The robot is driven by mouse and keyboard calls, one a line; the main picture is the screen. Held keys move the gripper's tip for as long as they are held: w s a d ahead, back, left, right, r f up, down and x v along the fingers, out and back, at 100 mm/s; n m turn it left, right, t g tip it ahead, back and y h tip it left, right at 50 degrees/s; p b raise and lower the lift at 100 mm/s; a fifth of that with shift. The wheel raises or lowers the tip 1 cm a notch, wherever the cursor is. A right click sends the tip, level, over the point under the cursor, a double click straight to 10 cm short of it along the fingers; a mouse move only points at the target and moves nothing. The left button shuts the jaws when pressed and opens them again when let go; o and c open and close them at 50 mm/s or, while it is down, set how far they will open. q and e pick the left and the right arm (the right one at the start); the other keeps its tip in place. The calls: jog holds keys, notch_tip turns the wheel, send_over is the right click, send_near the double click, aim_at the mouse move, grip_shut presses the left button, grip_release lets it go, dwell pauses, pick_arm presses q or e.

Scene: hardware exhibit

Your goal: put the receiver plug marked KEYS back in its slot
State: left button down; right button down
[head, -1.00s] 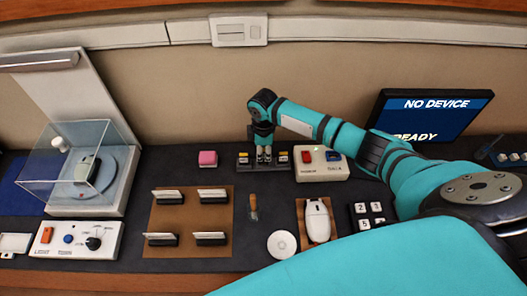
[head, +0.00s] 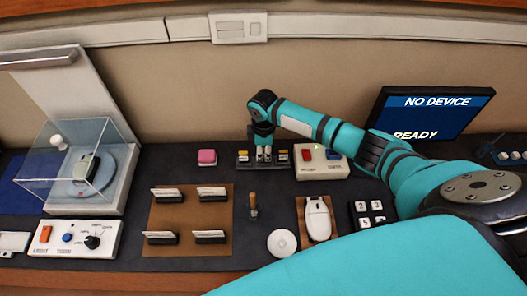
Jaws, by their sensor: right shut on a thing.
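My right gripper (head: 263,154) points down at the middle of a dark slot rack (head: 263,165) near the back wall. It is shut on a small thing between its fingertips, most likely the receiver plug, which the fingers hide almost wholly. No KEYS marking can be read. Small yellow-marked pieces show in the rack on the left (head: 243,154) and right (head: 283,154) of the gripper. I cannot tell whether the held thing is inside a slot or just above it. My left gripper is not in view.
A pink block (head: 207,157) lies left of the rack. A white box with red and blue switches (head: 322,170) stands close on its right. A monitor (head: 430,115) reads "NO DEVICE" and "READY". A brown mat (head: 190,222) with several card holders lies in front left.

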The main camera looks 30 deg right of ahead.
jog(key=shift+f, duration=0.5)
jog(key=c, duration=0.7)
grip_release()
jog(key=shift+r, duration=0.15)
jog(key=shift+r+p, duration=3.45)
jog(key=shift+f, duration=0.1)
